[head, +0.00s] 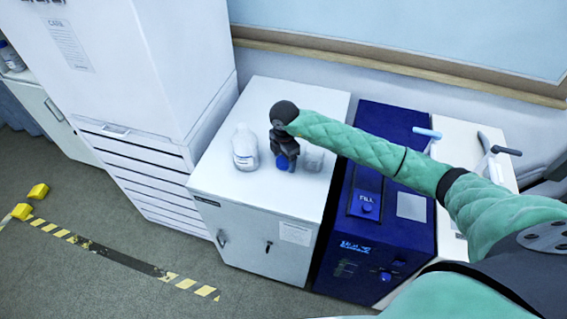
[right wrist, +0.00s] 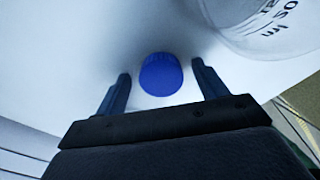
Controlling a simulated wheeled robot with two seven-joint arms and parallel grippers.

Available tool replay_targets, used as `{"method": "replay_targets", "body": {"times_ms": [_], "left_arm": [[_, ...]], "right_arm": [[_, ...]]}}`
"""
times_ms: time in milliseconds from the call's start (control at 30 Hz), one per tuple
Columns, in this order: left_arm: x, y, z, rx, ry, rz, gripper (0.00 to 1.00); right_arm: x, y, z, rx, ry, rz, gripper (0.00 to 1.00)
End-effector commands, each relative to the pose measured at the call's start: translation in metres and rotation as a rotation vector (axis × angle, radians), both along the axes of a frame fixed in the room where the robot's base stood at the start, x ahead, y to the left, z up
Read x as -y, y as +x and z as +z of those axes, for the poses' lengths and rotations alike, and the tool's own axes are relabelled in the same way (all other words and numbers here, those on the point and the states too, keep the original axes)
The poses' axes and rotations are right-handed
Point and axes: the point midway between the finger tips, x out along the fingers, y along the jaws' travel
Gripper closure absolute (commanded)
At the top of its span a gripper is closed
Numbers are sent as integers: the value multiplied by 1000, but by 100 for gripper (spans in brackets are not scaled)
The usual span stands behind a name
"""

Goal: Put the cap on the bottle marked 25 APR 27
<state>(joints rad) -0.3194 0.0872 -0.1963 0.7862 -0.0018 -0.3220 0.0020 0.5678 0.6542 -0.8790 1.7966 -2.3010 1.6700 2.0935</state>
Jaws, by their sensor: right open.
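A blue cap (head: 282,162) lies on top of the white cabinet. My right gripper (head: 284,155) points down over it. In the right wrist view the cap (right wrist: 161,74) sits between the two spread fingers of my right gripper (right wrist: 162,82), with space on both sides. A clear bottle (head: 245,148) stands upright just left of the gripper, with no coloured cap on it. No date can be read on it. A smaller clear vessel (head: 313,158) stands right of the gripper, partly hidden behind it. My left gripper is not in view.
The white cabinet (head: 230,190) has bare top around the bottle. A clear container with dark print (right wrist: 268,25) is close at the upper right of the wrist view. A tall white unit (head: 160,70) rises at the left; a dark blue machine (head: 385,235) adjoins at the right.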

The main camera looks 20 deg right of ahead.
Motion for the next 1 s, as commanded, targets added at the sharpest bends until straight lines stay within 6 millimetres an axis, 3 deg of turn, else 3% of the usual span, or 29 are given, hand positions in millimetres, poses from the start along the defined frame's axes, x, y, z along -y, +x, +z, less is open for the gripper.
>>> {"method": "replay_targets", "body": {"times_ms": [233, 500, 833, 967, 1000], "left_arm": [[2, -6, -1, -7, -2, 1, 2], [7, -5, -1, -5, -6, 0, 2], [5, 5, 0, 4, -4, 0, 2], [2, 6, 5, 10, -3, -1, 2], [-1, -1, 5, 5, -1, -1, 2]], "right_arm": [[0, 0, 1, 0, 0, 0, 29], [0, 0, 1, 0, 0, 0, 75], [0, 0, 2, 0, 0, 0, 76], [0, 0, 14, 1, 0, 0, 76], [0, 0, 19, 2, 1, 0, 76]]}}
